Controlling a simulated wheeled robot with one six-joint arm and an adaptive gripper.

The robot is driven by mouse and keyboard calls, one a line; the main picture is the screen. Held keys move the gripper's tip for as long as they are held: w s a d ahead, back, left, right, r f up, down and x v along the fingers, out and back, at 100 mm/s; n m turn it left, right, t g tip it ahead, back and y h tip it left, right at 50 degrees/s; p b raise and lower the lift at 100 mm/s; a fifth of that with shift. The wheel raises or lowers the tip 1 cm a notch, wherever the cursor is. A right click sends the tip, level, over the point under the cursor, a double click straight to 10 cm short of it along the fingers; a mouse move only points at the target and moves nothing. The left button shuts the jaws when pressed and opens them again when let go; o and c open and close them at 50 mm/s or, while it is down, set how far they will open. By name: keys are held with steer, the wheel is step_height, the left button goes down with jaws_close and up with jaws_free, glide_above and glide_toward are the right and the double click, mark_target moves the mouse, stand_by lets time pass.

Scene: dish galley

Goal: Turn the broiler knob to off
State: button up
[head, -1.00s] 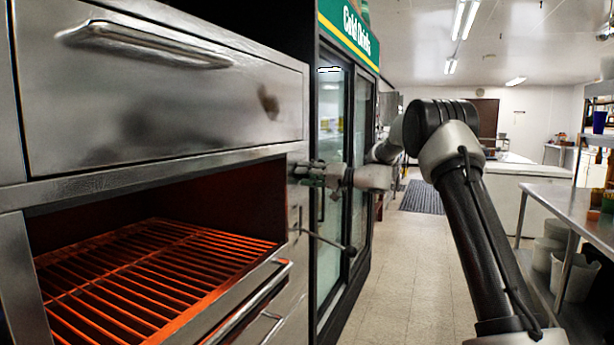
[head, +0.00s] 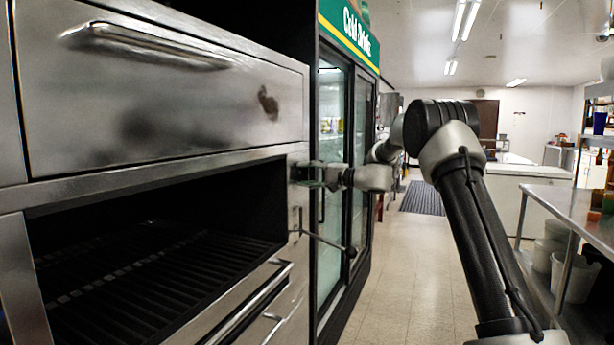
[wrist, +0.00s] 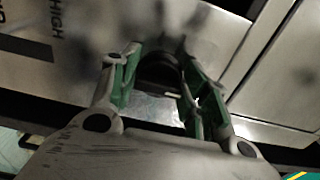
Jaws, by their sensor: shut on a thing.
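The broiler (head: 160,172) is a steel cabinet at the left of the head view. Its open bay, with a grill rack (head: 150,265), is dark with no red glow. The broiler knob (wrist: 158,72) is a dark round shape between the fingers in the wrist view, partly hidden by them. My gripper (wrist: 158,75) has green-padded fingers and is shut on the knob at the panel. In the head view my gripper (head: 305,173) reaches the right edge of the broiler front, and the knob is hidden there. Part of the word HIGH shows on the panel, left of the knob.
A long rod handle (head: 325,240) sticks out from the broiler below my gripper. A glass-door drinks cooler (head: 335,150) stands just behind it. A steel table (head: 575,205) is at the right, and the floor (head: 395,265) between is clear.

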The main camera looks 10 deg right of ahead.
stand_by(0.4)
steer(key=o, duration=1)
steer(key=v, duration=1.2)
